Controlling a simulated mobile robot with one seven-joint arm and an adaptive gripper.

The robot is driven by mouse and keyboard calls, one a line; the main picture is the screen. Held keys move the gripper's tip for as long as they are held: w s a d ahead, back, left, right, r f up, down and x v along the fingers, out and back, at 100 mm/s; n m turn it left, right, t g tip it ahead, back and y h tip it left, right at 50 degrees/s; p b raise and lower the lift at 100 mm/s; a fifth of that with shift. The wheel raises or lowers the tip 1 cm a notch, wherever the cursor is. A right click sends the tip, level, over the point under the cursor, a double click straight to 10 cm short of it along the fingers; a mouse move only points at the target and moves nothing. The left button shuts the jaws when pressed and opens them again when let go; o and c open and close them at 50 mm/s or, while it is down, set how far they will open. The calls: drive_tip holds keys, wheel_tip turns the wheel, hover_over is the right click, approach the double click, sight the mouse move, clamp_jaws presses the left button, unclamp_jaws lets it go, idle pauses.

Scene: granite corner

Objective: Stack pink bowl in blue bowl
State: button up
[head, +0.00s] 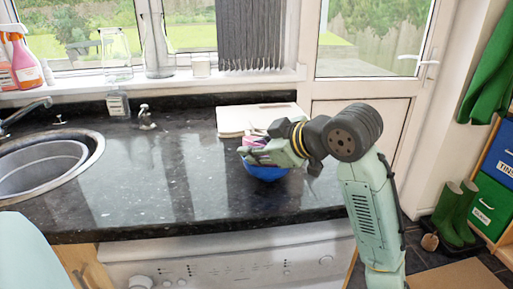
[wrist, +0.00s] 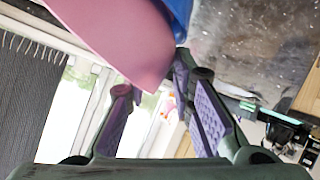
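The blue bowl (head: 265,171) sits on the dark counter near its front edge, right of the middle. The pink bowl (head: 250,141) shows as a small patch above its rim, partly hidden by my gripper (head: 257,152). In the wrist view the pink bowl (wrist: 115,32) fills the upper left, with a strip of the blue bowl (wrist: 180,17) beside and behind it. My gripper (wrist: 160,92) has its purple-padded fingers apart, with the pink bowl's edge near the gap and no grip visible. How deep the pink bowl sits in the blue one is hidden.
Pale boards (head: 240,119) lie behind the bowls near the back of the counter. A round sink (head: 93,159) with a tap is at the left. The counter between sink and bowls is clear. Bottles (head: 24,62) stand on the window sill.

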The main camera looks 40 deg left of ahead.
drive_tip(key=shift+o, duration=0.7)
drive_tip(key=shift+r, duration=0.1)
drive_tip(key=shift+r+p, duration=0.35)
drive_tip(key=shift+r, duration=0.05)
drive_tip(key=shift+d+r, duration=0.25)
drive_tip(key=shift+r, duration=0.05)
drive_tip(key=b+v, duration=0.1)
drive_tip(key=v, duration=1)
drive_tip(key=shift+d+b, duration=0.2)
drive_tip(key=shift+b, duration=0.1)
